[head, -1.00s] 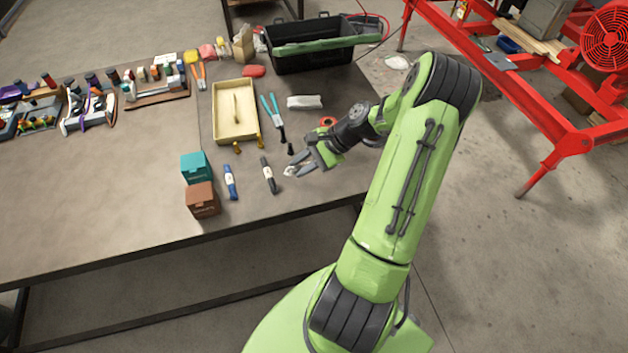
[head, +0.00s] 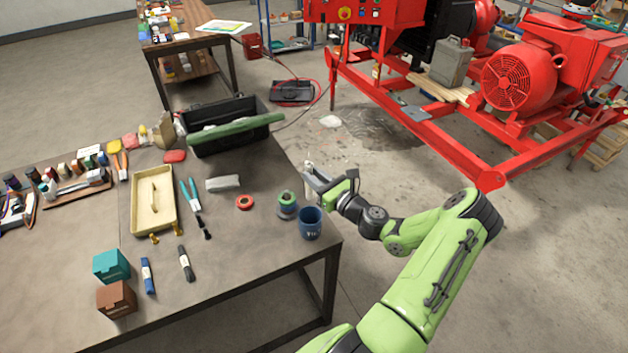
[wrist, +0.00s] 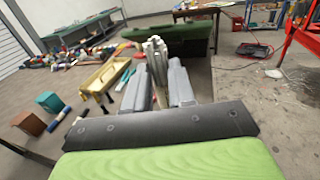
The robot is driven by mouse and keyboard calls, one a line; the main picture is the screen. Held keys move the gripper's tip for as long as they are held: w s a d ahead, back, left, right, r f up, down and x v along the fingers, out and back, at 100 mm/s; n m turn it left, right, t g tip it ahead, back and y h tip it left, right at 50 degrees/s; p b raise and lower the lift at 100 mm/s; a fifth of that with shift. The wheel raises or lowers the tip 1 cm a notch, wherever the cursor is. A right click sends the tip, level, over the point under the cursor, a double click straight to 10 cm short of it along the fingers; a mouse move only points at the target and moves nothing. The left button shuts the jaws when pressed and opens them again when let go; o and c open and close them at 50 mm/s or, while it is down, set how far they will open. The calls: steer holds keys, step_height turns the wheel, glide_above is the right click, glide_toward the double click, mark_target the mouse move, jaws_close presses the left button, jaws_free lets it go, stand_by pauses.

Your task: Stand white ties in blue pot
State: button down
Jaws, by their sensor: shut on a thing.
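The blue pot (head: 311,224) stands upright near the right corner of the workbench, with light lettering on its side. My gripper (head: 318,183) is above and just behind the pot in the head view. It is shut on the white ties (head: 308,169), a pale narrow bundle that stands roughly upright. In the wrist view the white ties (wrist: 157,58) rise between the two grey fingers of my gripper (wrist: 160,88). The pot does not show in the wrist view.
Tape rolls (head: 287,203) are stacked left of the pot, and a red ring (head: 244,202) lies farther left. The bench edge is close to the pot.

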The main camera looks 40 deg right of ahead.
mark_target(312, 192)
step_height(312, 192, down, 7)
steer(key=b, duration=0.5)
steer(key=shift+r+b, duration=0.2)
steer(key=shift+b, duration=0.2)
step_height(312, 192, down, 6)
steer(key=b, duration=0.4)
steer(key=shift+f, duration=0.2)
steer(key=c, duration=0.9)
jaws_free()
steer(key=shift+o, duration=0.2)
steer(key=s, duration=1.5)
steer(key=shift+s+a, duration=0.15)
steer(key=shift+s, duration=0.25)
